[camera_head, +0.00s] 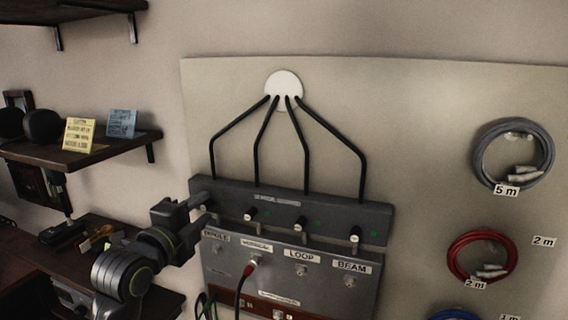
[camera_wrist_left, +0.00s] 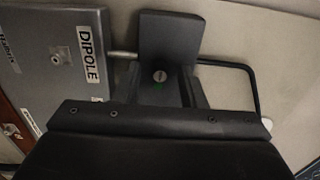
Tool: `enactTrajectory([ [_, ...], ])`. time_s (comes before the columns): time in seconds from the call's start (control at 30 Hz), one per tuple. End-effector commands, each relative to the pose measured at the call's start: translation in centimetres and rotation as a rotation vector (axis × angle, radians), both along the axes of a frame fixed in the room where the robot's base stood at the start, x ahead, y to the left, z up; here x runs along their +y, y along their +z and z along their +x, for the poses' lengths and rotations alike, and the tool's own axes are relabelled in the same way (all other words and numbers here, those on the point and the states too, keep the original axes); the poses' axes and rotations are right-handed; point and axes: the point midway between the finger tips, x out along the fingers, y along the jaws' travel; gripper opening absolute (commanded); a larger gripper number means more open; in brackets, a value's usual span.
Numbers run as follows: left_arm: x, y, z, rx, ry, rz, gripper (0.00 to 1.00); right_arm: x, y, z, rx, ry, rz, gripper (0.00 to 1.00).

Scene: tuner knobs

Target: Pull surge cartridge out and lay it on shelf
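A dark grey housing (camera_head: 325,207) on the wall board carries a row of small pale-capped knobs with green lights, such as this knob (camera_head: 250,214); I take these to be the surge cartridges. My left gripper (camera_head: 187,204) is at the housing's left end, beside the leftmost knob and partly covering it. Its fingers look apart. In the left wrist view a round silver end (camera_wrist_left: 160,77) and a green light show by a dark finger; contact cannot be told. A wooden shelf (camera_head: 120,147) is at the left. My right gripper is not in view.
Black cables (camera_head: 258,150) rise from the housing to a white disc (camera_head: 284,88). Yellow (camera_head: 78,135) and blue (camera_head: 121,123) notes occupy the shelf. Coiled cables hang right.

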Motion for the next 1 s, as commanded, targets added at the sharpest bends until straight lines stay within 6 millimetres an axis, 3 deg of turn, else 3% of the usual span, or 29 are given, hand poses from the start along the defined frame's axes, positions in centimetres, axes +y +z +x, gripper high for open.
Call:
enactTrajectory([
  [0.27, 0.01, 0.01, 0.00, 0.000, 0.000, 0.000, 0.37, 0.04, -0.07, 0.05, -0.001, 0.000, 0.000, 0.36],
  [0.57, 0.01, 0.01, 0.00, 0.000, 0.000, 0.000, 0.00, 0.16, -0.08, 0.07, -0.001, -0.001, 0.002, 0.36],
  [1.0, 0.25, 0.00, -0.60, 0.001, 0.000, 0.000, 0.00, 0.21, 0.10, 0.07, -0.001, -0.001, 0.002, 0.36],
])
